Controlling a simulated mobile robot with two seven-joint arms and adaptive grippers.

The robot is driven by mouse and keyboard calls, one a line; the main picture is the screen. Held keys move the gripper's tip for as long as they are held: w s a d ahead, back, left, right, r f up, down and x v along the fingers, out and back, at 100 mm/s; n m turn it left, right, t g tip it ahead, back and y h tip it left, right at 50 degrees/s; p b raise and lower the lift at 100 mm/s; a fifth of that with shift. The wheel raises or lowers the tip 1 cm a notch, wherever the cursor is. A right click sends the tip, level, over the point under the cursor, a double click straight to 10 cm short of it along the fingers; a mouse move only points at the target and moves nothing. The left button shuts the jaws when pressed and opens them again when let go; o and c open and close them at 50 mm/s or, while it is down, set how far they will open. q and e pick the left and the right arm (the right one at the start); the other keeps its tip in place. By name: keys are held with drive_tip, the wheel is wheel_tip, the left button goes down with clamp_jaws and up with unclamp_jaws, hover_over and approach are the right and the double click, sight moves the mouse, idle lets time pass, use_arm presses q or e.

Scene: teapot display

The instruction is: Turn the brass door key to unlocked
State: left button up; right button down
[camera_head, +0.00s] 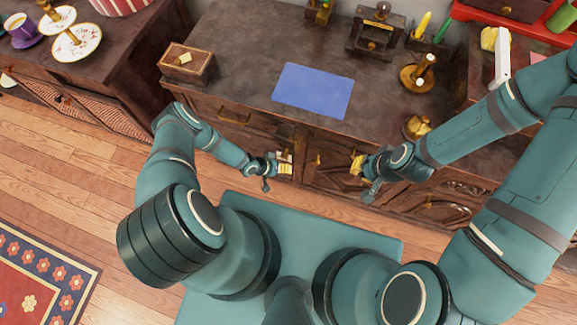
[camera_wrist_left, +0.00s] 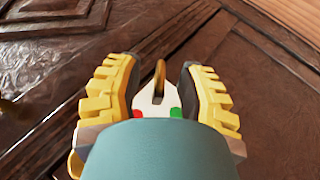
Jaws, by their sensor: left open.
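The brass key (camera_wrist_left: 160,78) stands out from a pale plate (camera_wrist_left: 146,103) on the dark carved door in the left wrist view. Its bow is seen nearly edge-on, between the two fingers. A red mark (camera_wrist_left: 137,114) is at the plate's lower left and a green mark (camera_wrist_left: 176,113) at its lower right. My left gripper (camera_head: 285,162) is at the cabinet front, open, with its yellow ridged fingers either side of the key and gaps visible. The key cannot be made out in the head view. My right gripper (camera_head: 357,164) is by the cabinet front further right; its opening is unclear.
The dark cabinet top (camera_head: 235,75) bears a blue mat (camera_head: 313,91), a wooden box (camera_head: 188,67) and a brass candlestick (camera_head: 419,72). Another cabinet with a tiered stand (camera_head: 77,42) is at left. Wooden floor (camera_head: 60,165) lies in front.

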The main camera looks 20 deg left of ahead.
use_arm(q)
drive_tip(key=shift+d+f, duration=0.1)
drive_tip(key=shift+f, duration=0.1)
clamp_jaws()
drive_tip(key=shift+w+h, duration=0.25)
drive_tip(key=shift+h, duration=0.25)
drive_tip(key=shift+s+f+n+t+h, duration=0.1)
drive_tip(key=shift+n+t+h, duration=0.3)
drive_tip(key=shift+h, duration=1.1)
drive_tip(key=shift+n+h, duration=0.3)
drive_tip(key=shift+h, duration=0.4)
unclamp_jaws()
